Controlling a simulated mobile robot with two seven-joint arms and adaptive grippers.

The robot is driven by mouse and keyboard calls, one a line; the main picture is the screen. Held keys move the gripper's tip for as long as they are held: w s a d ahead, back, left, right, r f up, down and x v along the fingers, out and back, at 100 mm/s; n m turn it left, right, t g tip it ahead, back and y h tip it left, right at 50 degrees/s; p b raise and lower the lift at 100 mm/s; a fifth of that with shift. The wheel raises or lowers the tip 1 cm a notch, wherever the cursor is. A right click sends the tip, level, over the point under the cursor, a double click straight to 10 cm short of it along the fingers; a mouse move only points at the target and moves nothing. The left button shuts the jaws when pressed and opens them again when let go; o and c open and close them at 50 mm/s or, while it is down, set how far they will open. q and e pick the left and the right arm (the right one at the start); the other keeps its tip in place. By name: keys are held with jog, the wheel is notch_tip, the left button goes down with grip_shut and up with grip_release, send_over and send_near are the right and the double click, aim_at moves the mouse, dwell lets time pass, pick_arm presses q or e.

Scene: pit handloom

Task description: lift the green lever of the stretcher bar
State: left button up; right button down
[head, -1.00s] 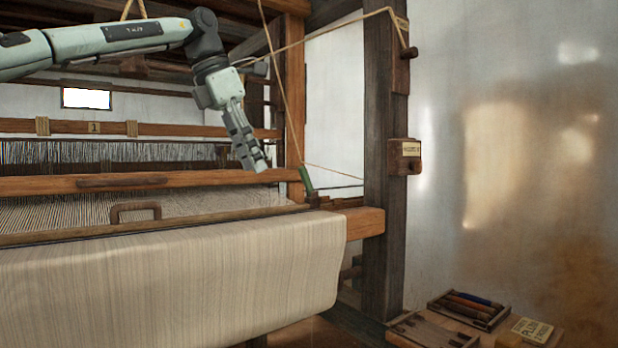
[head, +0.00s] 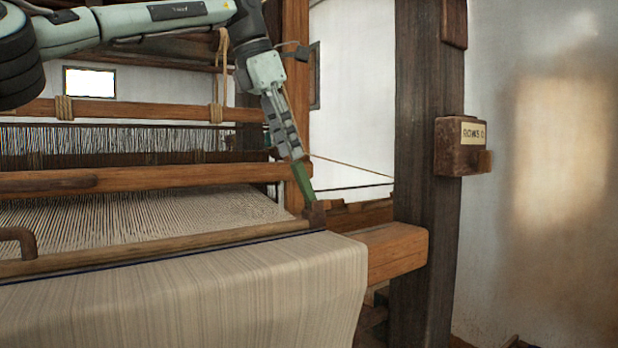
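The green lever (head: 303,184) stands tilted at the right end of the loom's cloth, its lower end at a dark bracket (head: 315,214) by the end of the long wooden bar (head: 170,250). My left gripper (head: 296,156) comes down from above, with its fingertips at the lever's upper end. The fingers look close together and overlap the lever top in this view. I cannot tell whether they grip it or only touch it. My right gripper is not in view.
Woven cloth (head: 200,305) hangs over the front beam. A thick dark post (head: 428,150) with a "ROWS 0" box (head: 461,146) stands to the right. A wooden crossbeam (head: 140,179) lies behind the bar. A thin cord (head: 350,168) runs near the lever.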

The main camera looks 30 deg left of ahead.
aim_at(304, 185)
pick_arm(q)
jog(key=shift+w+x, duration=0.15)
jog(key=shift+x, duration=1.75)
jog(key=shift+w+x, duration=0.15)
jog(key=shift+x, duration=1.75)
jog(key=shift+a+r, duration=0.1)
jog(key=shift+a, duration=0.05)
grip_shut()
